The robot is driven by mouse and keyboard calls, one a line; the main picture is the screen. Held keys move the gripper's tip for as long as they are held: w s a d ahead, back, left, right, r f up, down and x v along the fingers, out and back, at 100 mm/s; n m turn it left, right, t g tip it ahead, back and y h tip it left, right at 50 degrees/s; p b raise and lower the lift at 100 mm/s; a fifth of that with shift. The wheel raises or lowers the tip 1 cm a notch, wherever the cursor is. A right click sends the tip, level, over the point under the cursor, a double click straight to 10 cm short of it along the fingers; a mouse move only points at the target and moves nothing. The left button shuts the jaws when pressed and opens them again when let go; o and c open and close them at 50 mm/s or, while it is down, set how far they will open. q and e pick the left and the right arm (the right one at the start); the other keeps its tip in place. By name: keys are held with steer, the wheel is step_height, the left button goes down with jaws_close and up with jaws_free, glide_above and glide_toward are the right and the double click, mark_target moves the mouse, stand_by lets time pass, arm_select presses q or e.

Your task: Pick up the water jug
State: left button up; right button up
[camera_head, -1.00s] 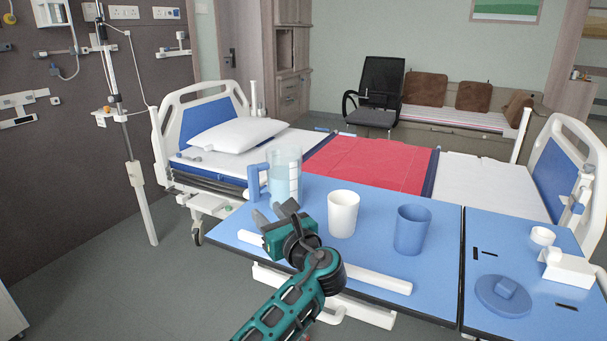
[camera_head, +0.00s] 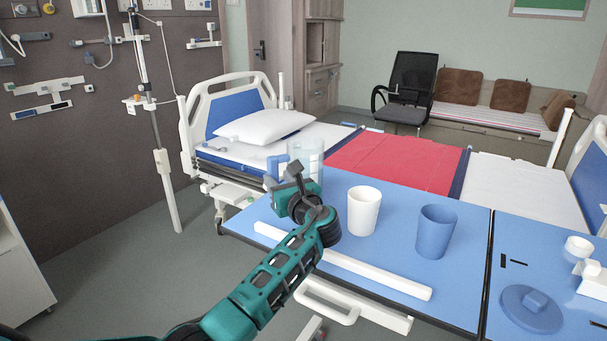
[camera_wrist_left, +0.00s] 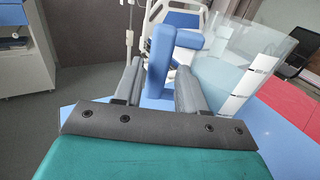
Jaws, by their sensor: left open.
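The water jug (camera_head: 307,152) is a clear cylinder with a blue handle and white marks. It stands at the left end of the blue overbed table (camera_head: 385,285), partly hidden behind my left gripper (camera_head: 287,179) in the head view. In the left wrist view, the jug's clear body (camera_wrist_left: 232,75) is at the right and its blue handle (camera_wrist_left: 160,58) stands upright in the middle. My left gripper (camera_wrist_left: 158,85) is open, with one finger on each side of the handle's lower part. I cannot tell whether either finger touches it. My right gripper is not in view.
A white cup (camera_head: 364,212) and a blue cup (camera_head: 436,232) stand on the table right of my left gripper. A blue lid (camera_head: 530,310) lies further right. The bed with a white pillow (camera_head: 264,126) is behind. A white bar (camera_head: 375,275) lies along the table's front.

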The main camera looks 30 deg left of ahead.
mark_target(275, 175)
arm_select(q)
steer(key=x, duration=0.3)
steer(key=shift+w+a, duration=0.15)
steer(key=shift+a, duration=0.15)
jaws_close()
stand_by(0.3)
steer(key=shift+r, duration=0.2)
